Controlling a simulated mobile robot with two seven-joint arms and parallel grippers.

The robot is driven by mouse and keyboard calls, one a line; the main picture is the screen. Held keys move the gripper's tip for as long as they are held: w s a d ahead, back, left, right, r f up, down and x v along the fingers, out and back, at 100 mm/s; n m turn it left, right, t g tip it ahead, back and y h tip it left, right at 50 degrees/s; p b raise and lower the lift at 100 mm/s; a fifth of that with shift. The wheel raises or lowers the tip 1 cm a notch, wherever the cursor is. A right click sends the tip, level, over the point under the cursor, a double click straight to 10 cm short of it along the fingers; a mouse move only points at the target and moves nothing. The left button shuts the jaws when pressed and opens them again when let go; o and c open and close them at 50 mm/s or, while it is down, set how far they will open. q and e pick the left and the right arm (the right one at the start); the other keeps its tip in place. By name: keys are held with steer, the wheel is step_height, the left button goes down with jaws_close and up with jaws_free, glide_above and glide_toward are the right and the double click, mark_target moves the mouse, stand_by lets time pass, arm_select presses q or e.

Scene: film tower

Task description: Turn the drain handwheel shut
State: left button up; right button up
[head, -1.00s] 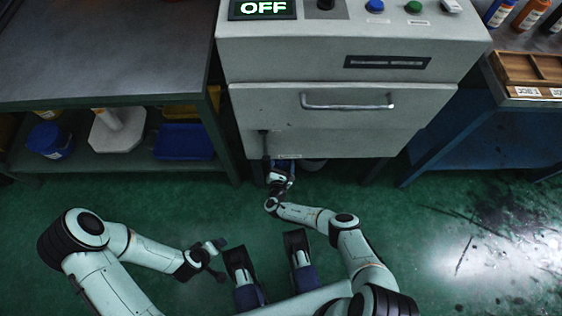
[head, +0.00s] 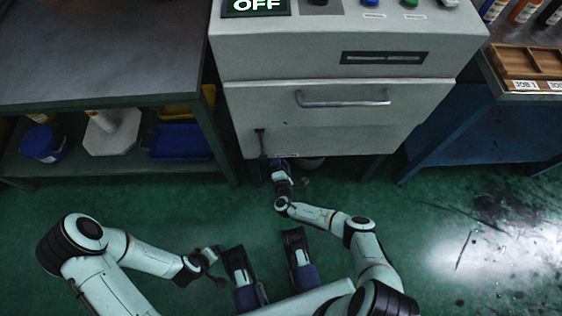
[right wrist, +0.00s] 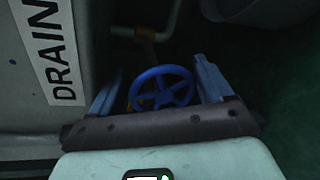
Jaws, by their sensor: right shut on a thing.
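The blue spoked drain handwheel (right wrist: 162,88) is in the middle of the right wrist view, below the machine front. A white DRAIN label (right wrist: 48,52) is on the panel to its left. My right gripper (right wrist: 158,86) has one finger on each side of the wheel and is shut on its rim. In the head view the right gripper (head: 279,167) is under the front edge of the grey machine, and only a bit of blue shows there. My left gripper (head: 212,265) hangs over the green floor, away from the machine; its jaw gap is unclear.
The grey machine (head: 330,120) has a drawer handle (head: 345,103) and an OFF display (head: 255,6). A shelf bench (head: 90,105) stands left and a blue bench (head: 470,130) stands right.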

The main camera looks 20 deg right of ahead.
arm_select(q)
steer(key=shift+s+f, duration=0.15)
steer(key=shift+s, duration=0.05)
arm_select(e)
steer(key=shift+d+r+m, duration=0.15)
steer(key=shift+d+m, duration=0.05)
steer(key=shift+m, duration=0.1)
steer(key=o, duration=0.8)
steer(key=shift+w, duration=0.1)
steer(key=shift+r, duration=0.1)
